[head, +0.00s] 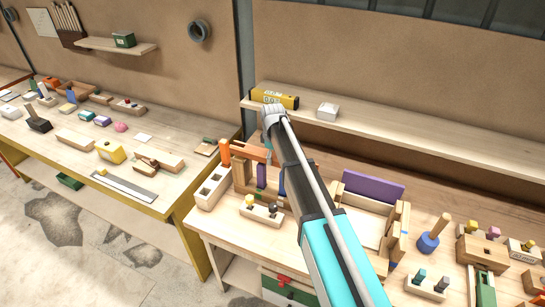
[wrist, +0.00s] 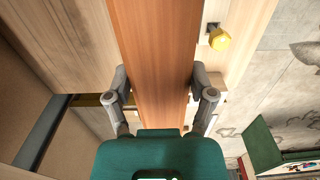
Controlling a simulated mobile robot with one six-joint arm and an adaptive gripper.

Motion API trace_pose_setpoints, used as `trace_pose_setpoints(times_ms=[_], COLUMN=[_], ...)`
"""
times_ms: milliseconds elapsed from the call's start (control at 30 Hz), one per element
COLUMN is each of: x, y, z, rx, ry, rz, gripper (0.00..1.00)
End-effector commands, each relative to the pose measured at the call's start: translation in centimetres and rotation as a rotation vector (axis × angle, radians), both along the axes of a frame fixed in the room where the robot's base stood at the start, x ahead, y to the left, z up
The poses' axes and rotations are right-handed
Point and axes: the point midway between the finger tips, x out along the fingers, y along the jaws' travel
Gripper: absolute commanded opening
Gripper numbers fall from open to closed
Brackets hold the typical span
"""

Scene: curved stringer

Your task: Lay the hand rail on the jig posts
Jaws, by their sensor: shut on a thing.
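The hand rail (wrist: 152,50) is a reddish-brown wooden bar. In the wrist view it runs lengthwise between the two fingers of my gripper (wrist: 157,84), which is shut on it. In the head view the rail (head: 250,152) shows left of my arm, above upright jig posts, one tan (head: 240,171) and one with dark purple (head: 262,175). I cannot tell whether the rail touches the posts. My arm hides the rail's right part and much of the jig. In the head view the gripper is mostly hidden behind my wrist.
A pale block with square holes (head: 208,188) and an orange cylinder (head: 225,152) stand left of the jig. A small block with a yellow knob (head: 262,212) is in front. A wooden tray frame (head: 366,228) with a purple panel (head: 373,187) lies right. A shelf (head: 400,136) runs behind.

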Motion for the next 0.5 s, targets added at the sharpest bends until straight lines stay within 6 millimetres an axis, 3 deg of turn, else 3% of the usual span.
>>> trace_pose_setpoints(times_ms=[500], x=[0.01], y=[-0.01], z=[-0.39], rx=[0.0], ry=[0.0], rz=[0.0], gripper=[0.1])
